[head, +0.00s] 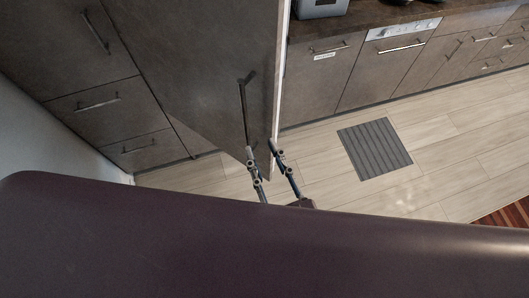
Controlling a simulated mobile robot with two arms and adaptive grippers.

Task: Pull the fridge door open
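The fridge door (200,60) is a tall dark grey-brown panel that stands out over the floor at an angle, so it looks partly open. Its pale edge (283,65) faces right. A long dark handle (244,110) runs down the panel near that edge. My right gripper (263,152) is at the lower end of the handle and the door's edge. Its two fingers are spread apart, one by the handle, the other to the right of the edge. I cannot tell whether either touches the door. My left gripper is not in view. The fridge's inside is hidden.
Drawers with bar handles (98,102) stand at the left beside a pale wall (45,135). A counter (375,17) with cupboards and a dishwasher runs along the back right. A grey striped mat (374,148) lies on the open wooden floor. My dark body fills the bottom.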

